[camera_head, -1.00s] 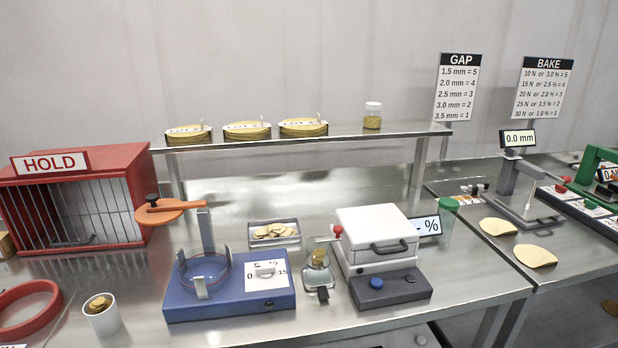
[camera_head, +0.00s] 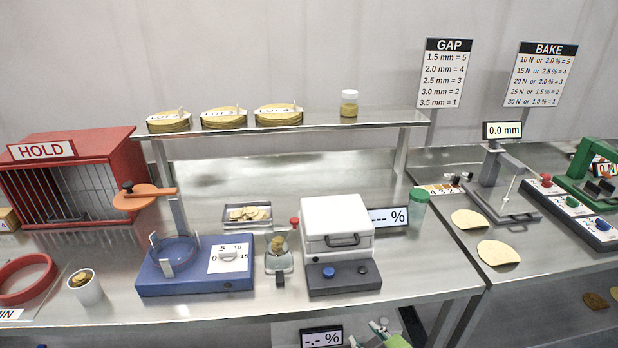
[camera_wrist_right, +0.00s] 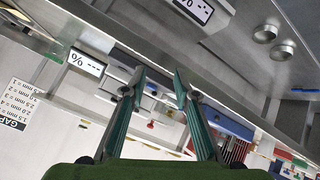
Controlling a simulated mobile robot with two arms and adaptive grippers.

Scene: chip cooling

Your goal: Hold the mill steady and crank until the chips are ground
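The mill (camera_head: 279,262) is a small clear and metal grinder with chips in its top. It stands upright on the table between a blue device and a white-lidded box. Its crank knob is red (camera_head: 294,222). My right gripper (camera_head: 366,335) shows only in part at the bottom edge of the head view, below the table's front edge and apart from the mill. In the right wrist view its two teal fingers (camera_wrist_right: 159,78) are spread with nothing between them. My left gripper is not in view.
The blue device (camera_head: 195,282) stands left of the mill and the white-lidded box (camera_head: 337,222) close on its right. A tray of chips (camera_head: 247,224) lies behind. A white cup (camera_head: 88,292) stands at left. A percent display (camera_head: 321,337) shows below the table edge.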

